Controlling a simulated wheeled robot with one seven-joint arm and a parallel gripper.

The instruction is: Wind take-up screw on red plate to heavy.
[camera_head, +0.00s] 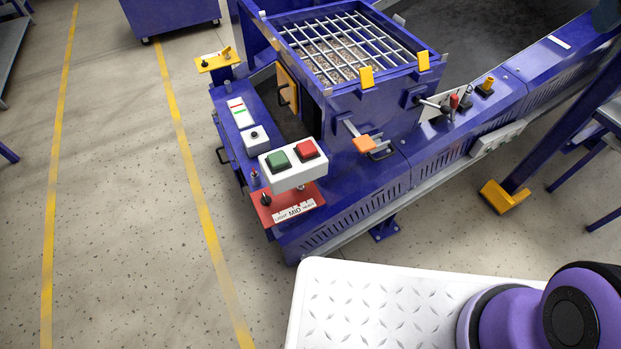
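The red plate (268,215) sits at the near left corner of the blue machine. Its white label (294,211) shows a large MID between smaller words that look like LIGHT and HEAVY. A small black knob (266,200) stands at the plate's left side; I cannot tell for sure that it is the take-up screw. A white box with a green button (278,160) and a red button (306,149) hides the plate's far part. My gripper is not in view; only purple links of my arm show at the bottom right.
A yellow plate (214,63) with a knob and lever juts out at the machine's far left. An orange-handled lever (363,144) sticks out from the hopper (372,110). My white deck fills the bottom right. Floor (130,200) left of the machine is clear.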

